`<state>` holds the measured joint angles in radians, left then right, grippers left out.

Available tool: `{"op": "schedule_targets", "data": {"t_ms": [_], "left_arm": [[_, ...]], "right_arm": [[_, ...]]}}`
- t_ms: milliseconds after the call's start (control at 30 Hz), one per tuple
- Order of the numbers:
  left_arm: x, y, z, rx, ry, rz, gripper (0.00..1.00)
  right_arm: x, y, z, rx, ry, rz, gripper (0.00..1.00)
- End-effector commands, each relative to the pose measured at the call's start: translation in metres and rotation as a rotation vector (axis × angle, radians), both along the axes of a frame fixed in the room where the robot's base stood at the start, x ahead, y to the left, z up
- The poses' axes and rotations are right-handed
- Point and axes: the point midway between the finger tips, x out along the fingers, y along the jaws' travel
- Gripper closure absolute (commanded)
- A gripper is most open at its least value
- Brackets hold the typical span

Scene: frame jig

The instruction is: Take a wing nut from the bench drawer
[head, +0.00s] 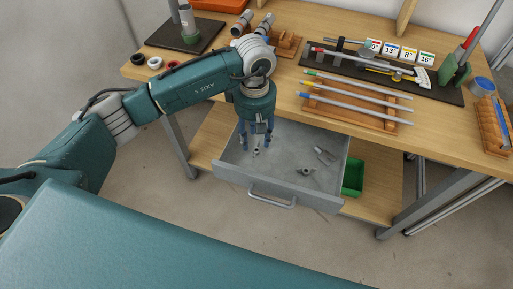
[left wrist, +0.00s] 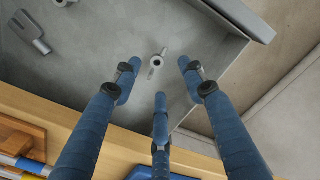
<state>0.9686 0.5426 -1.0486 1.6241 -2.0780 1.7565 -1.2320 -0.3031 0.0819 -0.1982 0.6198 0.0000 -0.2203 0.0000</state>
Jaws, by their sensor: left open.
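The bench drawer (head: 232,181) is pulled out, and its grey floor (left wrist: 105,35) fills much of the left wrist view. One small metal wing nut (head: 256,152) lies on the drawer floor near its left side; it shows in the left wrist view (left wrist: 157,61) ahead of the fingertips. My left gripper (head: 256,136) points down into the drawer above this wing nut. Its three blue fingers (left wrist: 160,85) are open and empty, apart from the nut. A second wing nut (head: 306,171) lies further right in the drawer. My right gripper is not in view.
A fork-shaped metal piece (head: 324,156) lies in the drawer's right part. The drawer walls and handle (head: 272,200) surround the gripper's space. A green bin (head: 353,178) stands right of the drawer. The bench top (head: 290,98) above holds racks of rods and tools.

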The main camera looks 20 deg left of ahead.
Motion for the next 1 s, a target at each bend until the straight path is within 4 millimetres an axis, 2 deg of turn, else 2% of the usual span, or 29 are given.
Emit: {"op": "schedule_targets", "data": {"t_ms": [233, 400, 667, 767, 900, 1000], "left_arm": [[0.000, -0.004, -0.028, -0.003, 0.007, 0.002, 0.58], [0.002, -0.003, -0.049, -0.002, 0.002, 0.002, 0.58], [0.002, -0.003, -0.054, -0.002, 0.000, 0.000, 0.58], [0.002, -0.003, -0.054, -0.002, 0.000, 0.001, 0.74], [0.002, -0.003, -0.053, -0.002, 0.000, 0.001, 1.00], [0.002, -0.003, -0.053, -0.002, 0.000, 0.001, 1.00]], "right_arm": [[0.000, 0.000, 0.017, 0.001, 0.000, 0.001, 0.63], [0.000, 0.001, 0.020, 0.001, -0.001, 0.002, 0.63], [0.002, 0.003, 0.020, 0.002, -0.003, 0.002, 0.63], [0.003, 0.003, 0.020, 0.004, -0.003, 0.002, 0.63], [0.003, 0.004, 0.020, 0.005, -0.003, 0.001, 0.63], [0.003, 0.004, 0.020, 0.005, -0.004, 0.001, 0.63]]}}
